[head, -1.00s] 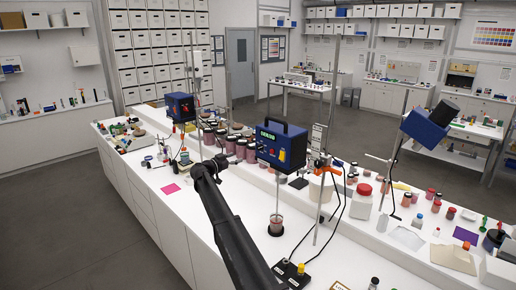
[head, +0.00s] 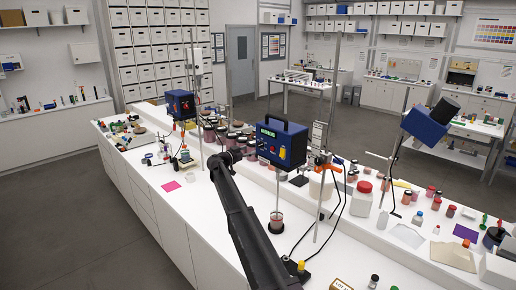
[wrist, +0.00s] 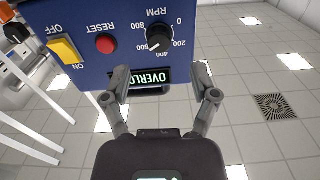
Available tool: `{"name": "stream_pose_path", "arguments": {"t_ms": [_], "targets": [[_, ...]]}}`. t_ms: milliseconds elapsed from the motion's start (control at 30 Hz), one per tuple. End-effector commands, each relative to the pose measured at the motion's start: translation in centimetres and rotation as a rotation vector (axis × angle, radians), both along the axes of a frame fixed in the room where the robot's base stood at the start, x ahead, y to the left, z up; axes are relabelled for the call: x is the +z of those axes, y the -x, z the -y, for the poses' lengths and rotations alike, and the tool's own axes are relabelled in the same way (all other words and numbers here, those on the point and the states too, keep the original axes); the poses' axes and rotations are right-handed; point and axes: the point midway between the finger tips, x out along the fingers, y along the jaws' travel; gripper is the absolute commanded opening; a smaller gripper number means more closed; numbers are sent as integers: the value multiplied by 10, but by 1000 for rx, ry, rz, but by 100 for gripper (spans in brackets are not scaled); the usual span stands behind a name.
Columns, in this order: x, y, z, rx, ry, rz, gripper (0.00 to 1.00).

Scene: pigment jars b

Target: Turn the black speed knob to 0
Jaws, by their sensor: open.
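The black speed knob (wrist: 159,37) is on the blue stirrer head's panel in the wrist view, where the panel appears upside down. Its light pointer mark seems to face between 400 and 600, though it is small. My gripper (wrist: 161,70) is open and empty, its fingers apart just short of the panel, either side of the display (wrist: 150,78). The display shows "OVERLO", partly hidden by a finger. The knob lies beyond the fingertips, untouched.
A red RESET button (wrist: 106,43) and yellow ON/OFF switch (wrist: 65,50) sit beside the knob. In the head view a beaker (head: 277,222) stands under the stirrer on the white bench. Jars (head: 232,140) crowd behind my arm. Another blue stirrer (head: 180,103) stands left.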

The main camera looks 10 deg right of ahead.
Motion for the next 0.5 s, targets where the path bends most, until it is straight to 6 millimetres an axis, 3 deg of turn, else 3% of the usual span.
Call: {"name": "stream_pose_path", "arguments": {"t_ms": [200,500], "targets": [[0,-21,27,-2,0,0,76],[0,-35,48,-1,0,0,76]]}}
